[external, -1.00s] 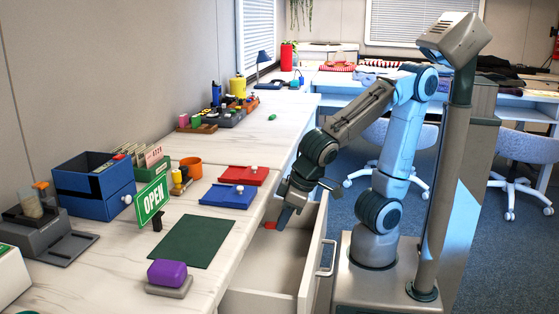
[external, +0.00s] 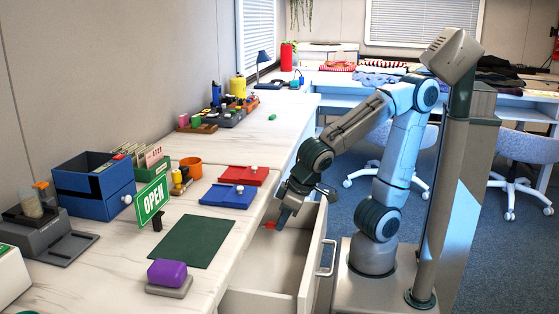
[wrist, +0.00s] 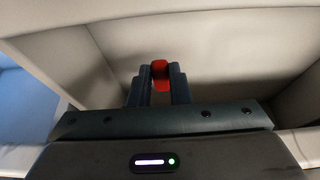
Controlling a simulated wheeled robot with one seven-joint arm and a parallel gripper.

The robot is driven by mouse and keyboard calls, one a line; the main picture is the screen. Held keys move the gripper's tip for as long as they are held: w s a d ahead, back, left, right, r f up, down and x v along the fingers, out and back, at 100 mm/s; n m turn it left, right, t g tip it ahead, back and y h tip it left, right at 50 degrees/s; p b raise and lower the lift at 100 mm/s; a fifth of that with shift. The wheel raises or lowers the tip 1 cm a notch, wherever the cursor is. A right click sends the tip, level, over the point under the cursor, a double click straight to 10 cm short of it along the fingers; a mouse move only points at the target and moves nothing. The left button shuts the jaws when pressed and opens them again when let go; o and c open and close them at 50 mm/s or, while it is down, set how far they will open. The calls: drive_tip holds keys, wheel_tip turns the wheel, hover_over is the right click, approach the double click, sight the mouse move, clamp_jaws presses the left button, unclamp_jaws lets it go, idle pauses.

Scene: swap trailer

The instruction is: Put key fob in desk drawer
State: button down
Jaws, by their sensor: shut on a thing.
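A small red key fob (wrist: 160,69) is between the two fingertips of my gripper (wrist: 160,78) in the wrist view. My gripper (external: 283,218) is shut on it. In the external view the red fob (external: 270,225) shows at the fingertips, inside the opening of the desk drawer (external: 262,300). The drawer is pulled out and its pale interior fills most of the wrist view (wrist: 230,45). Whether the fob touches the drawer floor I cannot tell.
The desk (external: 110,260) holds a green mat (external: 193,242), a purple block (external: 167,273), an OPEN sign (external: 152,201), a blue tray (external: 229,196) and a red tray (external: 243,175). A blue box (external: 94,186) stands farther left. The drawer's front (external: 312,258) stands close to my base.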

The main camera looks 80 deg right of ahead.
drive_tip(key=shift+f+b, duration=0.8)
drive_tip(key=shift+f, duration=0.6)
drive_tip(key=shift+f+b, duration=0.6)
drive_tip(key=shift+f, duration=0.1)
drive_tip(key=c, duration=1.3)
unclamp_jaws()
drive_tip(key=shift+r, duration=0.1)
drive_tip(key=shift+c, duration=0.2)
